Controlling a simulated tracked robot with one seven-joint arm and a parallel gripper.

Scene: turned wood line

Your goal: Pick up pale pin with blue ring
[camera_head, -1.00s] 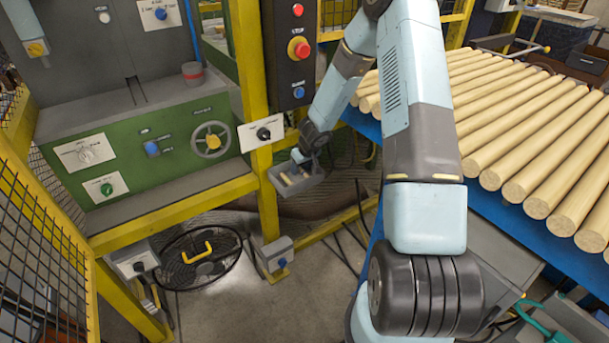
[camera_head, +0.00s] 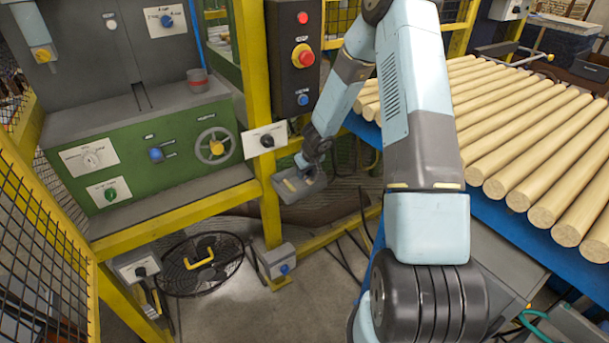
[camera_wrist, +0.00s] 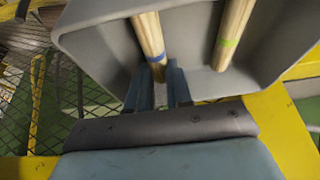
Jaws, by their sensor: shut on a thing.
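The pale pin with the blue ring (camera_wrist: 148,36) is in a grey bin in the wrist view, its near end between my fingers. My gripper (camera_wrist: 158,80) is shut on this pin, just below its blue ring. A second pale pin, with a green ring (camera_wrist: 232,30), lies to the right in the same bin, apart from my fingers. In the head view my gripper (camera_head: 306,174) is down at the small grey bin (camera_head: 296,198), and my wrist hides part of the contents.
The bin hangs beside a yellow post (camera_head: 268,205) and under a switch plate (camera_head: 266,139). A green machine (camera_head: 150,160) stands left. A table of turned wood rods (camera_head: 520,130) is at right. A black round fan (camera_head: 200,264) lies on the floor.

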